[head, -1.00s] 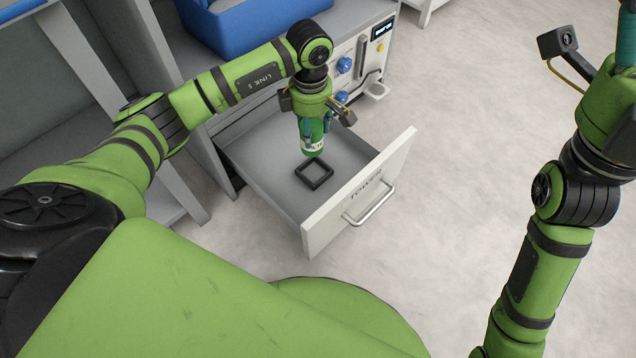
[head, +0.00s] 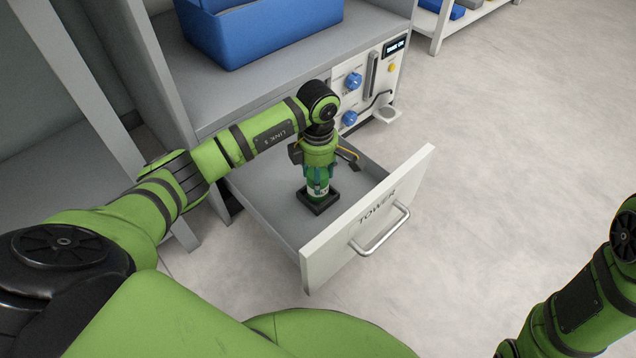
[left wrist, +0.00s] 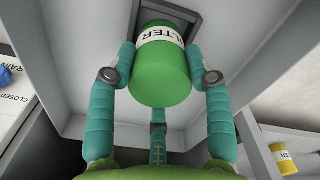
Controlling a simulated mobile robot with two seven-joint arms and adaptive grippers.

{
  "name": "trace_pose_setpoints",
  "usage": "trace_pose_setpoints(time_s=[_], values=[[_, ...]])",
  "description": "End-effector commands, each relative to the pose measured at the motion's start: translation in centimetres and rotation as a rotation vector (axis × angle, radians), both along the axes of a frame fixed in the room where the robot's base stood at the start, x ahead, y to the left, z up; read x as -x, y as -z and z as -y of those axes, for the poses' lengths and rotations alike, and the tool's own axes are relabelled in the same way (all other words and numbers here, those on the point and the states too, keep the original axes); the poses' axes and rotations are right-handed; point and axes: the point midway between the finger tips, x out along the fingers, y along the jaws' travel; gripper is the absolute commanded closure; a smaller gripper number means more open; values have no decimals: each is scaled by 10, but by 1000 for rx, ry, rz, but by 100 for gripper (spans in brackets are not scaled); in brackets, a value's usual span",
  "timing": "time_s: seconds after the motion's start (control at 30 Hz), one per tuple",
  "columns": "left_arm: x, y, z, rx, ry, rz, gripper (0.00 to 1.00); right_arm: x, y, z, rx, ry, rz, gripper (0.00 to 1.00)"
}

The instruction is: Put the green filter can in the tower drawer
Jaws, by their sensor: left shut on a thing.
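The green filter can (head: 318,189) with a white label stands upright in the open tower drawer (head: 272,214), at the square black holder (head: 318,203) on its floor. My left gripper (head: 319,182) points down from above and is shut on the can. In the left wrist view the green can (left wrist: 162,75) sits between the teal fingers, with the dark holder (left wrist: 184,17) around or just beyond its far end. I cannot tell whether the can is fully seated. My right gripper is outside both current views; only part of my right arm shows at the right.
The drawer front (head: 370,215) reads TOWER and has a metal handle (head: 381,232). A blue bin (head: 262,30) stands on the grey shelf above. A panel with blue knobs (head: 353,81) is beside it. In the wrist view, a yellow can (left wrist: 284,160) shows lower right.

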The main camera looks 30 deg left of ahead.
Motion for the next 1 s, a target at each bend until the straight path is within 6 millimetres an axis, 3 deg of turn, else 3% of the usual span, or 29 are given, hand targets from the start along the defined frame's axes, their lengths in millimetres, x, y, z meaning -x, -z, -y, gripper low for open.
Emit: trace_pose_setpoints(time_s=[0.03, 0.1, 0.47, 0.5, 0.53, 0.87, 1.0], values=[[0, 14, 1, 3, 0, -1, 95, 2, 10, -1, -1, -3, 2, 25], [0, 19, 1, 3, 0, 1, 95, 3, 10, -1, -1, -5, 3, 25], [0, 20, 0, 0, 1, 1, 95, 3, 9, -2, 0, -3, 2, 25], [0, 19, 1, 1, 1, 0, 33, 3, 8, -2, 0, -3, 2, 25], [0, 19, 1, 1, 1, 0, 25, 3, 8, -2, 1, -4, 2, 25], [0, 18, 1, 1, 1, 0, 25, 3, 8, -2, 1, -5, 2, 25], [0, 5, 0, 0, 1, 1, 25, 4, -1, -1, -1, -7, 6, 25]])
